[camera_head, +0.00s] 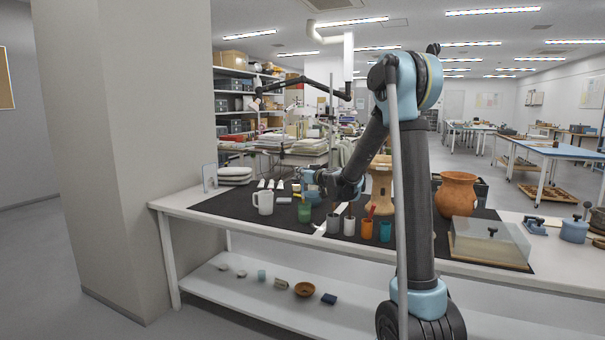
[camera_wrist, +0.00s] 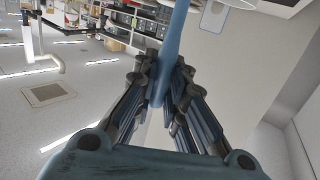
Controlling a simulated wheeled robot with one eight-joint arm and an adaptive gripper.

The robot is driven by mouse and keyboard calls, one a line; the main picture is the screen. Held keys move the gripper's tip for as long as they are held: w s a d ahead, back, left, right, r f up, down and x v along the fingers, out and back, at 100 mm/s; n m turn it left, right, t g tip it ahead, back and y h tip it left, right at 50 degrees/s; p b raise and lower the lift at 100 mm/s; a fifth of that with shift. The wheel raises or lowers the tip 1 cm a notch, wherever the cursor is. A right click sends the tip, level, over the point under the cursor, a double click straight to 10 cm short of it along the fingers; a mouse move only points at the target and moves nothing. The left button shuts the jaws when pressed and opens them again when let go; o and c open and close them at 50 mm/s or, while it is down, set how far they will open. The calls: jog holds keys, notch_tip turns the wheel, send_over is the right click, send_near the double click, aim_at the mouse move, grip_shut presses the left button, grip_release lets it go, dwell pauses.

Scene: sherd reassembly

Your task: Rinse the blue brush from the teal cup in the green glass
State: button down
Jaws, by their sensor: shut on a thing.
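My gripper (camera_head: 300,180) is above the black mat, near the left half of the table. In the wrist view the fingers (camera_wrist: 160,92) are shut on a blue shaft, the blue brush (camera_wrist: 174,45), which runs up out of the picture. Its bristle end is hidden or too small to tell. The green glass (camera_head: 304,212) stands on the mat just below my gripper; I cannot tell whether the brush tip is inside it. The teal cup (camera_head: 385,231) stands further right, at the end of a row of cups, with no brush clearly showing in it.
An orange cup (camera_head: 367,229) with a red brush, a white cup (camera_head: 349,226) and a grey cup (camera_head: 333,224) stand between the glass and teal cup. A white mug (camera_head: 264,203) is left of the glass. A terracotta jar (camera_head: 457,195) and clear-lidded box (camera_head: 490,241) are right.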

send_over(304, 203)
jog(key=w, duration=0.1)
jog(key=shift+a+f, duration=0.2)
jog(key=shift+f, duration=1.55)
jog(key=shift+a+f, duration=0.2)
jog(key=shift+f, duration=1.5)
jog(key=shift+d, duration=0.25)
